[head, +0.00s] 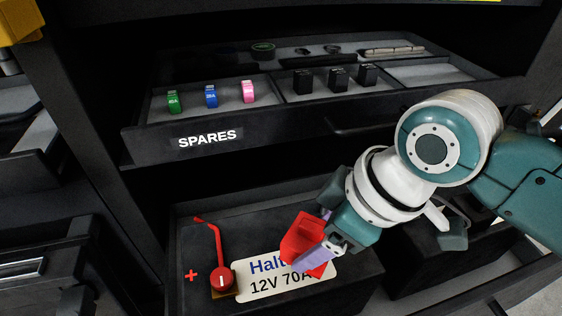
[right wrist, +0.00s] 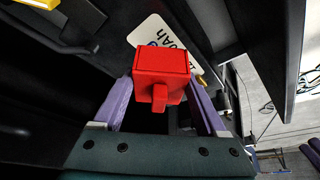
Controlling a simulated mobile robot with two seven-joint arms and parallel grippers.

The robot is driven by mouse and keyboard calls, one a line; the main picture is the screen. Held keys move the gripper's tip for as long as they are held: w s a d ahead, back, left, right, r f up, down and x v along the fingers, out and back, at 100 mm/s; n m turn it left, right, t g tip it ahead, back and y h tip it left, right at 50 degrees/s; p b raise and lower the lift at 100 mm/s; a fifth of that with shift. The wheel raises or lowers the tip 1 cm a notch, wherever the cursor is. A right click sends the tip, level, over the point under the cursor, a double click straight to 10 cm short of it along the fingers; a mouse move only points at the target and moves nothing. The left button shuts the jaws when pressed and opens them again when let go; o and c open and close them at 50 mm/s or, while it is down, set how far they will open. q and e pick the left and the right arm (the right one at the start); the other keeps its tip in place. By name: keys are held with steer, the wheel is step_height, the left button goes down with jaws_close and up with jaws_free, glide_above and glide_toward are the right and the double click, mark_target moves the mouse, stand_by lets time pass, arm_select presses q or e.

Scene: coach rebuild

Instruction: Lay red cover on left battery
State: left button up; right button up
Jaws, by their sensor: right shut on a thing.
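The red cover (right wrist: 162,68) is a small box shape with a tab, held between the two purple fingers of my right gripper (right wrist: 165,100) in the right wrist view. In the head view the red cover (head: 302,238) and my right gripper (head: 325,243) are over the label of the left battery (head: 212,292). The battery is a dark block with a white label, a red plus mark and a red terminal (head: 222,279) with a red cable. The cover is to the right of that terminal, apart from it. My left gripper is not in view.
A spares drawer (head: 160,146) above holds green, blue and pink fuses (head: 211,96) and several black blocks (head: 338,77). Another dark battery (head: 415,272) stands to the right, partly behind my arm. The drawer front overhangs the battery's back.

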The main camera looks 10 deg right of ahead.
steer(key=shift+f+b, duration=0.75)
steer(key=shift+f, duration=1.65)
steer(key=shift+f, duration=0.15)
steer(key=o, duration=1.3)
